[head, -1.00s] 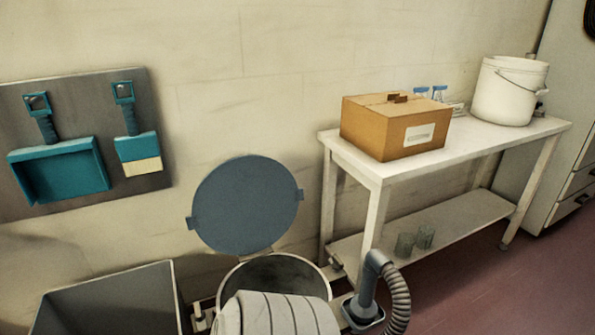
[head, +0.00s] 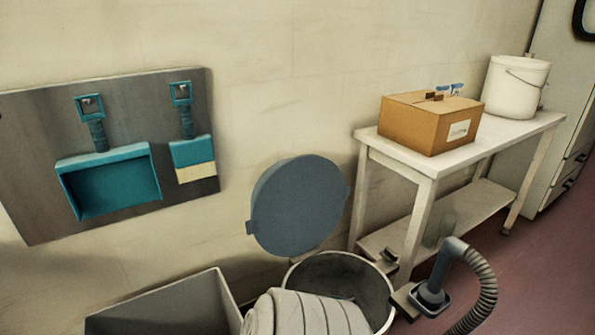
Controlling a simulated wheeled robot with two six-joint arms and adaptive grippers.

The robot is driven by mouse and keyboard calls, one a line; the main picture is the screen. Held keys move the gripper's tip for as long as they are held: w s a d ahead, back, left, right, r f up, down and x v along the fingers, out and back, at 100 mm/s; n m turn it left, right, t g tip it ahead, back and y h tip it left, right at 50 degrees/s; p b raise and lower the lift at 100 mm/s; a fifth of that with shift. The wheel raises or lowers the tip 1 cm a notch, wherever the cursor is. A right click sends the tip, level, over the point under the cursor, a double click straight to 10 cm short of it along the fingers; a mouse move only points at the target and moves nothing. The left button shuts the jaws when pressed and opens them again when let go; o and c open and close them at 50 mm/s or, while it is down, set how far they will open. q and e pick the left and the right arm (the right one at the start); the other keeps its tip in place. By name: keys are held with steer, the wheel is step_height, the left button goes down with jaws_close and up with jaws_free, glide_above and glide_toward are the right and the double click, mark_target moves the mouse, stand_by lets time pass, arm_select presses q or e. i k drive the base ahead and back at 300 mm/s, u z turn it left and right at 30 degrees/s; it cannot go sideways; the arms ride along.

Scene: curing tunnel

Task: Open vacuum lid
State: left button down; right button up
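The vacuum's lid (head: 298,207), a round blue-grey disc with small side tabs, stands raised and tilted at the back of the round metal drum (head: 340,272). The drum's mouth is uncovered, and its dark inside shows in part. A grey ribbed hose (head: 484,285) with a bent pipe (head: 443,268) sits at the drum's right. A pale, banded rounded object (head: 305,313) covers the drum's front left; I cannot tell what it is. Neither of my grippers is in view.
A grey open bin (head: 175,312) stands left of the drum. A white table (head: 400,160) with a cardboard box (head: 425,125) and white bucket (head: 517,88) stands at right. A wall board (head: 35,160) holds a blue dustpan (head: 108,182) and brush (head: 192,160).

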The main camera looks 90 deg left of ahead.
mark_target(298, 202)
steer(key=k, duration=0.35)
steer(key=u, duration=1.05)
